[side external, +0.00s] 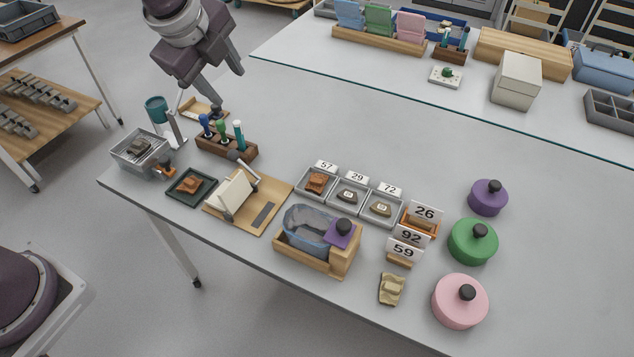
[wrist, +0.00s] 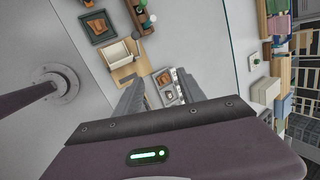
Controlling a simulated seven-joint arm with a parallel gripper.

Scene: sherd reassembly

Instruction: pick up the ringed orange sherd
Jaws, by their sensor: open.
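One orange sherd (side external: 189,185) lies in a dark green square tray (side external: 172,196) at the left front; it also shows in the wrist view (wrist: 97,25). Another orange-brown sherd (side external: 317,182) lies in the grey tray under card 57 (side external: 326,166). I cannot make out rings on either at this size. My gripper (side external: 228,90) is open and empty, high above the back left of the table and well apart from both sherds. In the wrist view its two fingers (wrist: 157,88) point toward the small grey trays.
Around the dark tray stand a grey bin (side external: 128,152), a wooden tool rack (side external: 240,150) and a board with a pale block (side external: 270,190). The table's back middle is clear.

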